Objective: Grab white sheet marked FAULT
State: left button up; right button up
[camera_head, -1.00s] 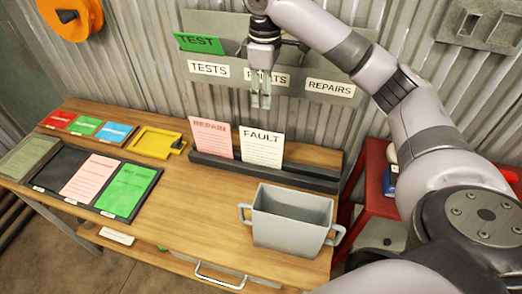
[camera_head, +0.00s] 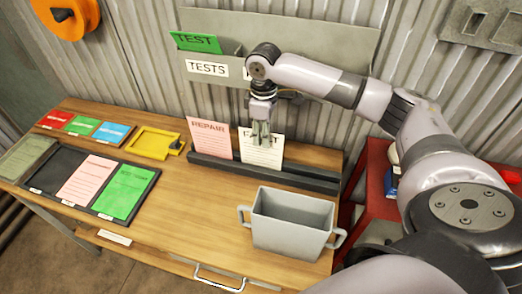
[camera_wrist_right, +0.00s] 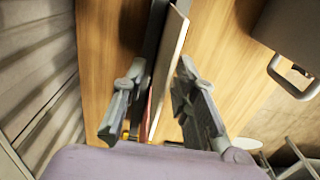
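The white sheet marked FAULT (camera_head: 262,158) stands upright, leaning slightly back, in a dark slotted holder (camera_head: 300,180) on the wooden bench. My right gripper (camera_head: 261,140) is in front of its upper part and hides some letters of the title. In the right wrist view the sheet (camera_wrist_right: 168,62) shows edge-on between the two fingers of my right gripper (camera_wrist_right: 150,108). The fingers are apart, with gaps on both sides of the sheet. The pink REPAIR sheet (camera_head: 209,138) stands in the same holder to its left. My left gripper is not in view.
A grey two-handled bin (camera_head: 290,222) stands at the bench's front right. A yellow tray (camera_head: 153,142), a dark tray with pink and green sheets (camera_head: 126,190), and small coloured cards lie left. A wall rack (camera_head: 215,52) holds a green TEST sheet (camera_head: 196,42).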

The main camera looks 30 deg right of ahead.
aim_at(261, 153)
jog(key=f, duration=0.1)
jog(key=f+p, duration=0.1)
jog(key=f, duration=0.1)
jog(key=f+p, duration=0.1)
jog(key=f, duration=0.1)
jog(key=shift+s+f, duration=0.15)
jog(key=shift+s, duration=0.15)
jog(key=shift+c, duration=0.4)
grip_shut()
